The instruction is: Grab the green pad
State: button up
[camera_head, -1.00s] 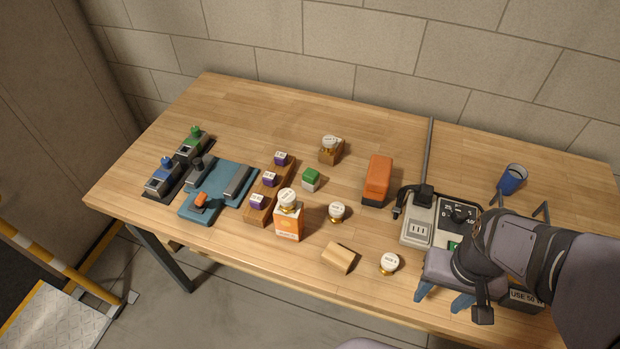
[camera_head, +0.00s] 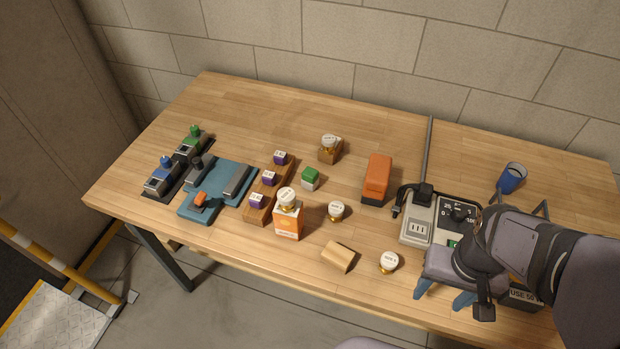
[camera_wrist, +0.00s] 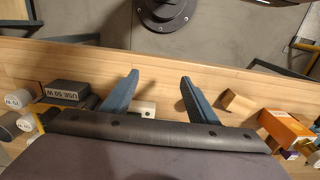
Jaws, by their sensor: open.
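The green pad (camera_head: 310,178) is a small block with a green top and a pale lower part. It stands near the middle of the table in the head view, between the wooden rack and the orange-topped block. I cannot make it out in the wrist view. My gripper (camera_head: 441,297) is at the table's front edge on the right, well to the right and front of the pad. In the wrist view my gripper (camera_wrist: 160,79) has its two blue fingers spread, with nothing held between them.
The orange box (camera_head: 288,222) with a white-capped top and the rack of purple cubes (camera_head: 262,209) stand left of the pad. The orange-topped block (camera_head: 377,178) is right of it. A white-capped knob (camera_head: 336,210) and a wooden block (camera_head: 338,256) lie in front.

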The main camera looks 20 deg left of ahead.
jog(key=w+a+r+n+t+b, duration=0.1)
jog(key=w+a+n+t, duration=0.15)
jog(key=w, duration=0.65)
jog(key=w+a+r+n+t+b, duration=0.15)
jog(key=w+t, duration=0.25)
jog(key=w, duration=0.6)
jog(key=w+a+n+t+y, duration=0.1)
jog(key=w+a+y, duration=0.1)
jog(key=a, duration=0.3)
jog(key=w+a+n+y, duration=0.1)
jog(key=w+a+y, duration=0.1)
jog(key=a, duration=0.4)
jog(key=w+a+r+n+t+y+b, duration=0.1)
jog(key=w+a+n+y, duration=0.1)
jog(key=a, duration=0.3)
jog(key=shift+w+a+t, duration=0.35)
jog(key=shift+w+a, duration=0.05)
jog(key=s+a+n+g+y, duration=0.25)
jog(key=a+y, duration=0.25)
jog(key=a, duration=0.5)
send_near(314, 176)
jog(key=shift+n+t, duration=0.25)
jog(key=shift+t, duration=0.2)
jog(key=x, duration=0.4)
jog(key=shift+s+a, duration=0.2)
jog(key=shift+a, duration=0.25)
jog(key=shift+f, duration=0.35)
jog(key=shift+p+x, duration=1.3)
jog(key=shift+x, duration=2.35)
